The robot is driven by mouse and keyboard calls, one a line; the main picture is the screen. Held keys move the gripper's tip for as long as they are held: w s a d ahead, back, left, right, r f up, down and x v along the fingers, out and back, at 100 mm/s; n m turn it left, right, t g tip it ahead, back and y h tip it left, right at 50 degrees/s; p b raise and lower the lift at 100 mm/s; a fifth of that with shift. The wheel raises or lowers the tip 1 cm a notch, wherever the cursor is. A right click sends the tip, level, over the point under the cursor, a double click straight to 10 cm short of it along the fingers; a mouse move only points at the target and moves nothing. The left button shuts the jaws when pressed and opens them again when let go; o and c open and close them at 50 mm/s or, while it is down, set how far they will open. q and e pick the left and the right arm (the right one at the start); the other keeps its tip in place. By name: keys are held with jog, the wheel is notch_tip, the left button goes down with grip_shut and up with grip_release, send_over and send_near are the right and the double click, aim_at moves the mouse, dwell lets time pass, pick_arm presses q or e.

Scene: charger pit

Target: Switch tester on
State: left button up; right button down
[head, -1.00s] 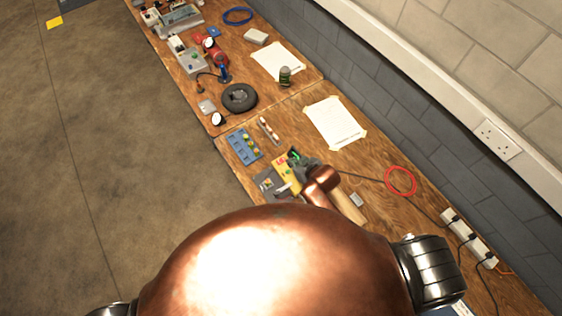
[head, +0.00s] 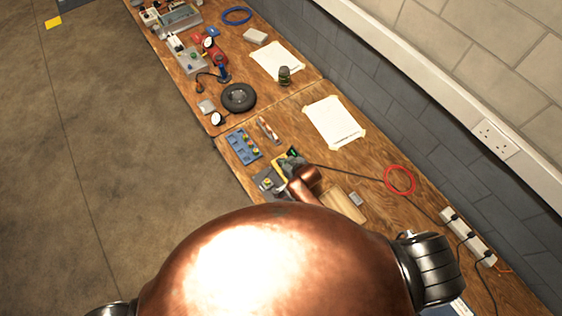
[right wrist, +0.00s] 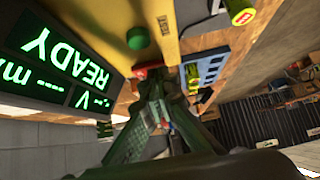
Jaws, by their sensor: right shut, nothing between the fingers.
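The yellow tester (head: 281,158) lies on the near part of the bench in the head view, partly hidden by my right gripper (head: 289,167). In the right wrist view its yellow face (right wrist: 120,18) shows a green round button (right wrist: 138,39) and a red part (right wrist: 148,70). Its dark display (right wrist: 62,60) is lit and reads READY in green. My right gripper (right wrist: 154,88) is shut and empty, its fingertips close to the red part. I cannot tell whether they touch it. My left gripper is out of view.
A blue tray (head: 235,142) with cells stands beside the tester. A wooden board (head: 343,205), a red cable ring (head: 400,168) and a power strip (head: 466,236) lie to the right. A taped paper sheet (head: 333,122) lies behind; bare wood surrounds it.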

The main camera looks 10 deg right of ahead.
jog(key=shift+f, duration=0.1)
jog(key=shift+a+f, duration=0.1)
jog(key=shift+f, duration=0.05)
dwell(0.3)
jog(key=shift+w+d+r+p, duration=0.15)
jog(key=shift+d+p, duration=0.1)
jog(key=shift+d, duration=0.15)
jog(key=shift+w+d+r+p, duration=0.15)
jog(key=shift+d+p, duration=0.05)
jog(key=shift+d, duration=0.15)
jog(key=v, duration=1.2)
dwell(0.5)
